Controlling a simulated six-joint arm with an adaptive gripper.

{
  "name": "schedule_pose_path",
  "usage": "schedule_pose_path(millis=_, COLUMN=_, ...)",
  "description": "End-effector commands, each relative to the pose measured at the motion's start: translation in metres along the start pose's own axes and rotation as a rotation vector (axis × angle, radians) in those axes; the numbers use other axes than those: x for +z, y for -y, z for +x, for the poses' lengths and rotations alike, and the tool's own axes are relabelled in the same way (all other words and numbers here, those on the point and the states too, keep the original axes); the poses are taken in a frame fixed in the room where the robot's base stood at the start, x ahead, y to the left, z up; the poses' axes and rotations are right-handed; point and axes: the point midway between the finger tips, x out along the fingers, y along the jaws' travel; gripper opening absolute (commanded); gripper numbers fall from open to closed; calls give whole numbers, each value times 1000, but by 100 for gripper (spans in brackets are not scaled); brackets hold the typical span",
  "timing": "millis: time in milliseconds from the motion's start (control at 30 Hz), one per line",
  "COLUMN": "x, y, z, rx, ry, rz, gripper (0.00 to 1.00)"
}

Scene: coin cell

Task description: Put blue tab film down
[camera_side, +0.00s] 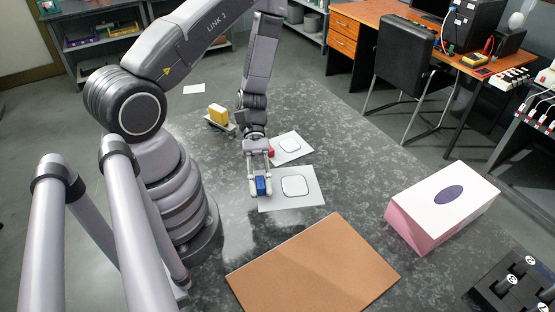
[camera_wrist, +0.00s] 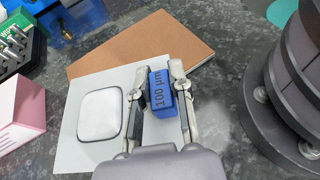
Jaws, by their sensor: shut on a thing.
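A blue tab film block (camera_side: 262,186) is held between the fingers of my gripper (camera_side: 260,188), at the left edge of the nearer white sheet. In the wrist view the blue block (camera_wrist: 161,95) shows dark lettering reading "100 µm", and my gripper (camera_wrist: 165,90) is shut on it with one finger on each side. A rounded square outlined pad (camera_side: 295,186) lies on the white sheet (camera_side: 308,203), to the right of the block. The pad also shows in the wrist view (camera_wrist: 100,115). I cannot tell whether the block touches the surface beneath.
A red block (camera_side: 271,152) sits by a second white sheet (camera_side: 303,158) behind. A yellow block (camera_side: 218,114) stands on a small grey stand. A brown board (camera_side: 312,268) lies in front. A pink and white tissue box (camera_side: 441,207) and a black rack (camera_side: 518,285) stand right.

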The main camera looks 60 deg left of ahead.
Motion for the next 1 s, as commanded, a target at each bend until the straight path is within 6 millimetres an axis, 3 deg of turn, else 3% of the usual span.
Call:
schedule_pose_path(millis=200, x=15, y=-25, z=61, rx=-208, ry=-2, rz=93, gripper=0)
schedule_pose_path(millis=400, x=29, y=-30, z=107, rx=-337, ry=4, rz=153, gripper=0)
schedule_pose_path(millis=600, x=31, y=-30, z=129, rx=-389, ry=9, rz=175, gripper=0)
schedule_pose_path(millis=1000, x=-20, y=-30, z=153, rx=-392, ry=10, rz=175, gripper=0)
